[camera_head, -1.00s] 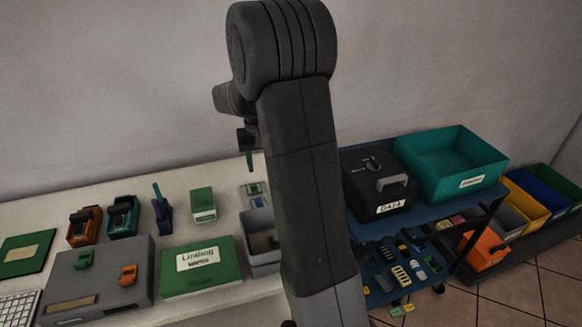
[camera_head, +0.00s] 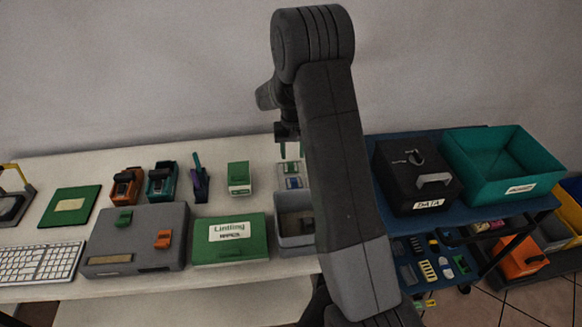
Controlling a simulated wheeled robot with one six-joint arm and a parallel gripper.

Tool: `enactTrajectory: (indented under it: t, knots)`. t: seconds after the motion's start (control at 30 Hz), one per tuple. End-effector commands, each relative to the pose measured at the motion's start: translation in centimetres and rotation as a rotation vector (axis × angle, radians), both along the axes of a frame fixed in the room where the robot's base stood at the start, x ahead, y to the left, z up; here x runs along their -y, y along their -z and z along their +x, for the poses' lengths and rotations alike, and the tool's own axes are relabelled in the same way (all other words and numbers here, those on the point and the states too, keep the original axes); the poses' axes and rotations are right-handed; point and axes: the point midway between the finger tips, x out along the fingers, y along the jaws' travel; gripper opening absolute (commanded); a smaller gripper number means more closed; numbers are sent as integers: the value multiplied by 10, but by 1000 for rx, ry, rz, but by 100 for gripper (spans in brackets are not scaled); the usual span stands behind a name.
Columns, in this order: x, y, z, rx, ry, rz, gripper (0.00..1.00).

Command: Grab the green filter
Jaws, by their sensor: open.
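No thing is plainly a filter; several green things show. A green and white box (camera_head: 239,178) stands on the white table. Small clear items with green parts (camera_head: 291,176) lie near the table's right end. My gripper (camera_head: 291,151) hangs over these clear items, open, with green fingertips and nothing seen between them. My arm hides part of the table's right end.
A green Lindling box (camera_head: 228,253) and a grey bin (camera_head: 284,242) stand near the table's front. At right, a blue cart (camera_head: 383,203) holds a black DATA box (camera_head: 403,184) and teal bin (camera_head: 480,183).

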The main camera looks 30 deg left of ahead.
Motion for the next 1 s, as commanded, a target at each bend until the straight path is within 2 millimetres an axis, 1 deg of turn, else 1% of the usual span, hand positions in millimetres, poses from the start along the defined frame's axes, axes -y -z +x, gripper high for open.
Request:
enactTrajectory:
  t: [0.3,0.4,0.67,0.7,0.77,0.8,0.87,0.9,1.0]
  knots:
    - [-6,38,0,-3,0,-3,43]
    - [-6,46,0,-2,0,-1,43]
    - [-6,49,0,-1,0,-1,43]
    - [-6,49,0,-1,0,-1,39]
    - [-6,49,0,-1,0,-1,27]
    - [-6,49,0,-1,0,-1,19]
    - [-6,49,0,-1,0,-1,7]
    - [-6,49,0,-1,0,-1,0]
    - [-6,49,0,-1,0,-1,0]
